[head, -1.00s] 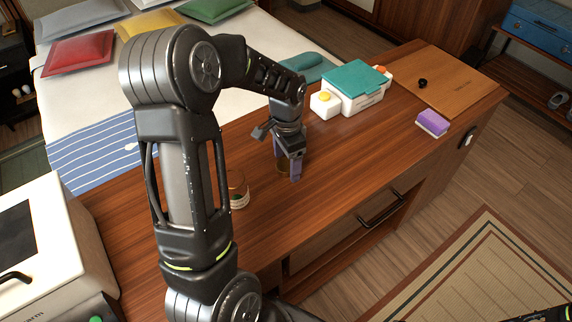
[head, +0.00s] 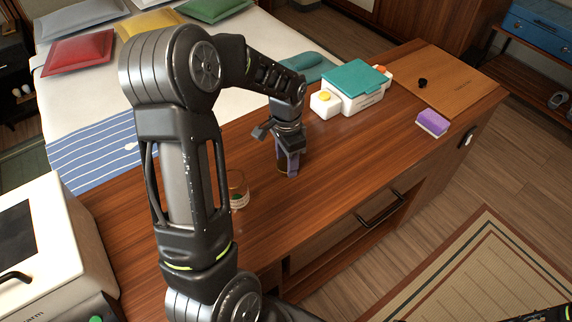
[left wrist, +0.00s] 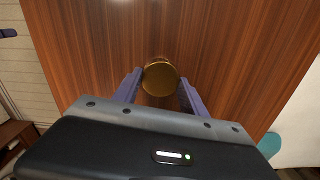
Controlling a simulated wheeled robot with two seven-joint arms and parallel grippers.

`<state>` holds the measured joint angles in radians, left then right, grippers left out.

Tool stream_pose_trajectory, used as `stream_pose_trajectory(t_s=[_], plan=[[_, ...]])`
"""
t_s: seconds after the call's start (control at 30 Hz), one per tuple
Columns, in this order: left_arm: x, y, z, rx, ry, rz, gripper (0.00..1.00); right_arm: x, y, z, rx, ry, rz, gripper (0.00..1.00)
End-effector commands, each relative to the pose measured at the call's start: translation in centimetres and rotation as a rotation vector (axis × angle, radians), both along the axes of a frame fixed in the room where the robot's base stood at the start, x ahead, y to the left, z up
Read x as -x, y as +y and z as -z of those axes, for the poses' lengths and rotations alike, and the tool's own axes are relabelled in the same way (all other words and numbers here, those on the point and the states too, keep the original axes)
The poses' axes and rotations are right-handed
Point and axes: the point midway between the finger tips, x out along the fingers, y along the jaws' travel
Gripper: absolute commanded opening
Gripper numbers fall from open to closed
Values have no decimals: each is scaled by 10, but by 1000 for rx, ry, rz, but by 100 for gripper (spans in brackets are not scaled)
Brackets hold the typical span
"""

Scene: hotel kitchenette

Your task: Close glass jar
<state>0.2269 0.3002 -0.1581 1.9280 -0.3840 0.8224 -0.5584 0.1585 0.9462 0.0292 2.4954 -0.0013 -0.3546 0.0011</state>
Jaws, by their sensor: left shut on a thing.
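A round gold-coloured lid (left wrist: 160,77) sits between the two purple fingers of my left gripper (left wrist: 160,92) in the left wrist view. In the head view my left gripper (head: 290,166) points down at the counter, shut on the lid (head: 281,168), which is mostly hidden by the fingers. The lid is at or close to the counter top; I cannot tell if it touches. A small glass jar (head: 239,196) stands on the counter to the left of the gripper, partly hidden behind my arm. My right gripper is not in view.
On the wooden counter (head: 340,165) a white box with a teal lid (head: 350,84), a white bottle with a yellow cap (head: 324,104), a purple sponge (head: 432,123) and a cutting board (head: 450,85) lie to the right. A white appliance (head: 50,250) is at the left. The counter's front middle is clear.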

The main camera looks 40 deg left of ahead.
Motion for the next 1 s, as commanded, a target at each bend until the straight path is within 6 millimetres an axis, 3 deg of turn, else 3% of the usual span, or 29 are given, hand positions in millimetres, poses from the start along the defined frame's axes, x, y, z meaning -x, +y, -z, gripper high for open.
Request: stream_pose_trajectory(t_s=[0.13, 0.47, 0.67, 1.0], plan=[[0, 0, 0, 0, 0, 0, 12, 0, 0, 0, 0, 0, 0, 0], [0, 0, -5, 0, -1, 0, 12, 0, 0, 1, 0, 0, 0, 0], [-1, 0, -30, -1, -4, 1, 12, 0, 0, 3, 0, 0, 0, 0], [-1, 0, -90, -1, -4, 1, 12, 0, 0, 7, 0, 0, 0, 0]])
